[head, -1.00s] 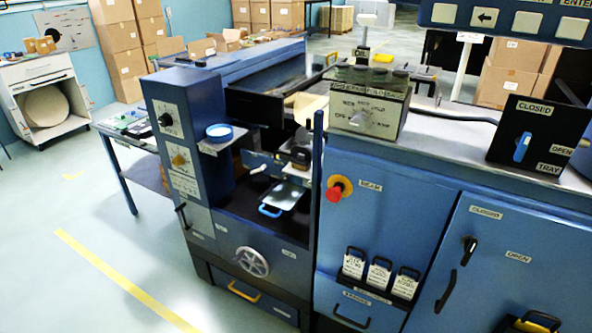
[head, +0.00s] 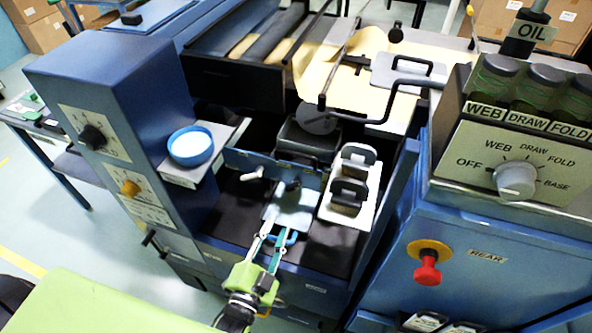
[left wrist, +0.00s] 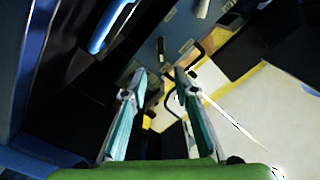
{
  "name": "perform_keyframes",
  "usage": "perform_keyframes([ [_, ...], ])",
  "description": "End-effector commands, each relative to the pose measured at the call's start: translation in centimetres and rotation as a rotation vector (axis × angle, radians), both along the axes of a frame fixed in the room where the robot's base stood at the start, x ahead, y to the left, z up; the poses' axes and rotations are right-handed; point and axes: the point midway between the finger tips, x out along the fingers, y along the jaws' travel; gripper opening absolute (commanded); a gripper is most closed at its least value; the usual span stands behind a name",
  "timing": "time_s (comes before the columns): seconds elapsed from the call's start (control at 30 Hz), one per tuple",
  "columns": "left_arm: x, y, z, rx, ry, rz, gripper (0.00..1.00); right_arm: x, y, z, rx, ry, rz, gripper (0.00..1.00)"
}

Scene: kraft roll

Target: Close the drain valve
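No label that I can read marks the drain valve. A small white lever (head: 252,174) sticks out of the blue panel inside the open machine bay, and a dark knob (head: 292,186) sits to its right; I cannot tell whether either is the valve. My left gripper (head: 273,228) is in front of this panel, over the grey plate (head: 293,210) with a blue handle. Its fingers are apart with nothing held between them. In the left wrist view the open fingers (left wrist: 158,78) also show, with a blue bar (left wrist: 111,23) beyond them. My right gripper is out of view.
A white holder (head: 350,190) with black handles stands right of the panel. A blue round dish (head: 190,146) sits on a shelf at left. The selector box (head: 515,175) and red stop button (head: 428,268) are at right. A black bent bar (head: 375,118) crosses above the bay.

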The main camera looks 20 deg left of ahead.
Motion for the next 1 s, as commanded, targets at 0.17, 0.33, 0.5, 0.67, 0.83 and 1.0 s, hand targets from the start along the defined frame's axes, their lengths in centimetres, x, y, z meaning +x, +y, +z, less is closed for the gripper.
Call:
perform_keyframes([
  [0.17,1.5,0.0,0.5,0.004,-0.01,0.001,0.27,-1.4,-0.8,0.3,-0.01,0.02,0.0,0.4],
  [0.33,4.6,-0.1,0.5,0.005,-0.009,0.001,0.27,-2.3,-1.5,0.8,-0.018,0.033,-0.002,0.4],
  [0.5,7.9,-0.2,0.5,0.002,-0.009,0.001,0.27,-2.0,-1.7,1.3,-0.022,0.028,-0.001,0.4],
  [0.67,10.8,-0.3,0.4,0.003,-0.007,0.0,0.27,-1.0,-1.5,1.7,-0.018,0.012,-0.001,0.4],
  [0.83,12.8,-0.4,0.2,0.002,-0.006,0.0,0.27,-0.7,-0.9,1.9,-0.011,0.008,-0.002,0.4],
  [1.0,13.7,-0.4,0.2,0.002,-0.005,0.001,0.27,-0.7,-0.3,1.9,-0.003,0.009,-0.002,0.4],
])
